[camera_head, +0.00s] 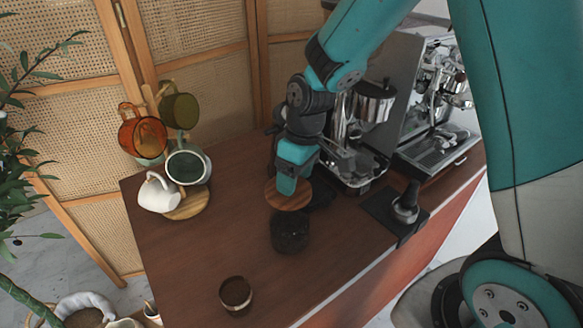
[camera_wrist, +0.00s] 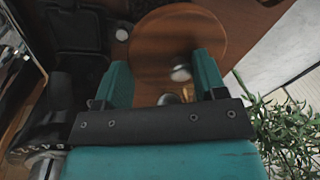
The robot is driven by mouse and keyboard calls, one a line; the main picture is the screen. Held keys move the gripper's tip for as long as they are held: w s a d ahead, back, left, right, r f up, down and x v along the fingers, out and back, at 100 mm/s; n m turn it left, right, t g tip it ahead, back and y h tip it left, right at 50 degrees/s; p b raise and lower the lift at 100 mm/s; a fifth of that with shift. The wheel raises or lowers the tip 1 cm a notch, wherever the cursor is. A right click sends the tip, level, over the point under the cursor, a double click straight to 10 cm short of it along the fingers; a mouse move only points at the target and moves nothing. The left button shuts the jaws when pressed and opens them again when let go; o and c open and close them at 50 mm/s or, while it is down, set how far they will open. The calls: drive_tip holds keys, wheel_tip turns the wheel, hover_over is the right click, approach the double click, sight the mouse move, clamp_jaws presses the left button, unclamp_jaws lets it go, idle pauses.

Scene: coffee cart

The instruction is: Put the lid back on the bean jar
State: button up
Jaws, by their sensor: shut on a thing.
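The lid is a round wooden disc (camera_head: 288,194), and my gripper (camera_head: 287,180) is shut on it. In the wrist view the lid (camera_wrist: 178,35) lies beyond the fingers of my gripper (camera_wrist: 165,78), with a small shiny knob near them. The bean jar looks like the dark round jar (camera_head: 290,234) on the counter, open at the top. In the head view the lid appears just behind and above the jar, seemingly held in the air. The gap between lid and jar is hard to judge. I cannot make out the jar in the wrist view.
A small glass with brown contents (camera_head: 236,293) stands near the counter's front. Mugs hang by a round wooden base (camera_head: 188,207) at left, with a white mug (camera_head: 158,194). An espresso machine (camera_head: 432,130) and a tamper (camera_head: 405,205) on a black mat stand right. The counter's left middle is clear.

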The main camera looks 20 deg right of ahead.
drive_tip(key=shift+a+f+b, duration=0.1)
drive_tip(key=shift+f+b, duration=2.2)
drive_tip(key=shift+f, duration=0.8)
drive_tip(key=shift+s, duration=0.15)
drive_tip(key=shift+f, duration=0.15)
drive_tip(key=o, duration=1.1)
drive_tip(key=shift+r+p, duration=3.25)
drive_tip(key=shift+r, duration=0.35)
